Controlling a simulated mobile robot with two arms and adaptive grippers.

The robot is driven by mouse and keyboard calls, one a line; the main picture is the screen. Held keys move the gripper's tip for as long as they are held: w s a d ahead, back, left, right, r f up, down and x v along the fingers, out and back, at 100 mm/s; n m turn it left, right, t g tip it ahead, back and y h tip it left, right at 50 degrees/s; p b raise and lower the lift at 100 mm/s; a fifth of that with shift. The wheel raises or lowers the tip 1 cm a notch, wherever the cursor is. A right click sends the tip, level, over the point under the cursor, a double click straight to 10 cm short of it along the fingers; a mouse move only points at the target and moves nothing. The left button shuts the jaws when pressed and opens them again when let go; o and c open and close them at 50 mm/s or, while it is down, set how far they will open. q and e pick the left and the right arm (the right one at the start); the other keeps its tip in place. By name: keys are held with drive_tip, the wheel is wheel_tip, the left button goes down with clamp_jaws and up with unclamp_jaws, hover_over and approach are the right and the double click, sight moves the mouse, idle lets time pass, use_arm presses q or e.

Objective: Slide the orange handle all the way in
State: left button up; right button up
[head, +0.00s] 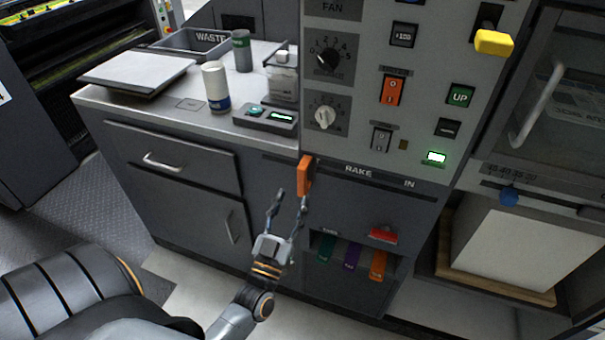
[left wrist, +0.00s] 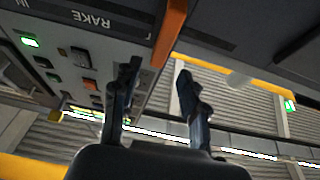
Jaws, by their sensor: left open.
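The orange handle (head: 305,175) stands out from the front of the grey cabinet, at the left end of a dark slot; the panel beside it reads RAKE, with IN toward the right. My left gripper (head: 289,200) is open and empty, its fingers pointing up just below and left of the handle. In the left wrist view the handle (left wrist: 170,32) shows at the top, beyond the two spread fingers (left wrist: 156,84). I see no clear contact between fingers and handle. My right gripper is not in view.
Above is a control panel with knobs, an orange switch (head: 392,89) and a yellow lever (head: 493,42). Below right are a red piece (head: 384,235) and several coloured tabs in a recess. A paper stack (head: 520,250) stands at right.

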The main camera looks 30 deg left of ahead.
sight(301, 179)
use_arm(q)
drive_tip(key=x, duration=0.8)
drive_tip(key=shift+f, duration=0.1)
drive_tip(key=shift+c, duration=0.5)
clamp_jaws()
